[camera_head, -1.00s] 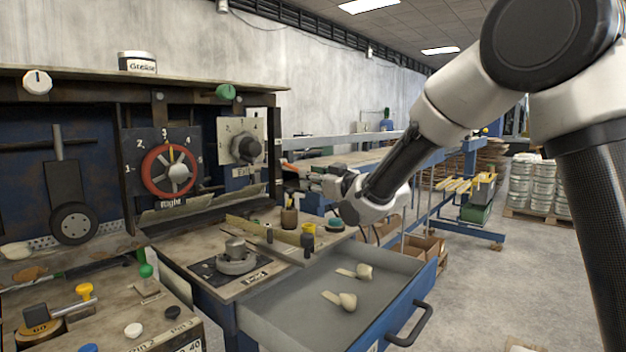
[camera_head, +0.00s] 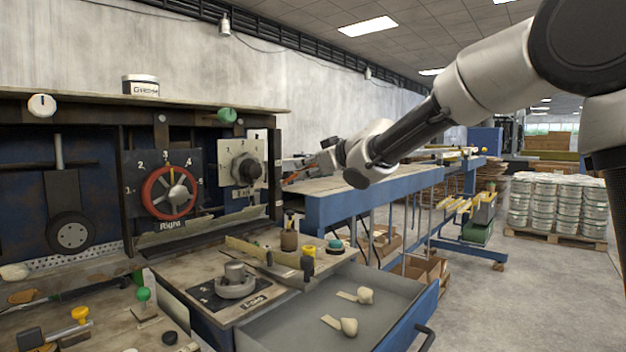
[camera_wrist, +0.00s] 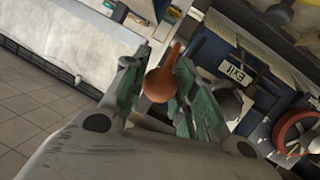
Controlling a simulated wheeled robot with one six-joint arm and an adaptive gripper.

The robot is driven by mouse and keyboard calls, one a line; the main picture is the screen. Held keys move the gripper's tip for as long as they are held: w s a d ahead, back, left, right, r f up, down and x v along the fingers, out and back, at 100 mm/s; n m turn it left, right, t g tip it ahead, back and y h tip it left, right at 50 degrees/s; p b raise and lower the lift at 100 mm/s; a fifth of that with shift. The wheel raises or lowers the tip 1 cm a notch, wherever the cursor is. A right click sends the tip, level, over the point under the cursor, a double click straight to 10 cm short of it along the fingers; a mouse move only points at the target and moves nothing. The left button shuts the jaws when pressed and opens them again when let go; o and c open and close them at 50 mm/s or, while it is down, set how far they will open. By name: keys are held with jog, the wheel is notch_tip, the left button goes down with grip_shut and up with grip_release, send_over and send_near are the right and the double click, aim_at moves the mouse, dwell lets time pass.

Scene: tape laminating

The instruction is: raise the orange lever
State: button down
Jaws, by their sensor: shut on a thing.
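The orange lever (camera_wrist: 161,84) shows in the wrist view as a rounded orange-brown end with a narrower stem running up behind it. My gripper (camera_wrist: 163,92) has its green-padded fingers on both sides of it and is shut on it. In the head view my gripper (camera_head: 312,163) is at the right end of the machine front, beyond the grey dial. The lever is too small and too covered by the gripper there to make out clearly.
An Exit label (camera_wrist: 236,74) and a red ring dial (camera_wrist: 296,133) lie right of the gripper in the wrist view. In the head view, the grey dial (camera_head: 246,170) is nearby. An open drawer (camera_head: 290,322) holds two pale, knobbed items. A blue-framed table (camera_head: 375,200) stands behind.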

jog(key=shift+w+a+r, duration=0.25)
jog(key=shift+a+r, duration=0.1)
jog(key=shift+r, duration=0.3)
jog(key=shift+w+a+r, duration=0.2)
jog(key=shift+a+r, duration=0.1)
jog(key=shift+r, duration=0.45)
jog(key=c, duration=1.1)
grip_release()
jog(key=shift+a, duration=0.1)
jog(key=v, duration=1.2)
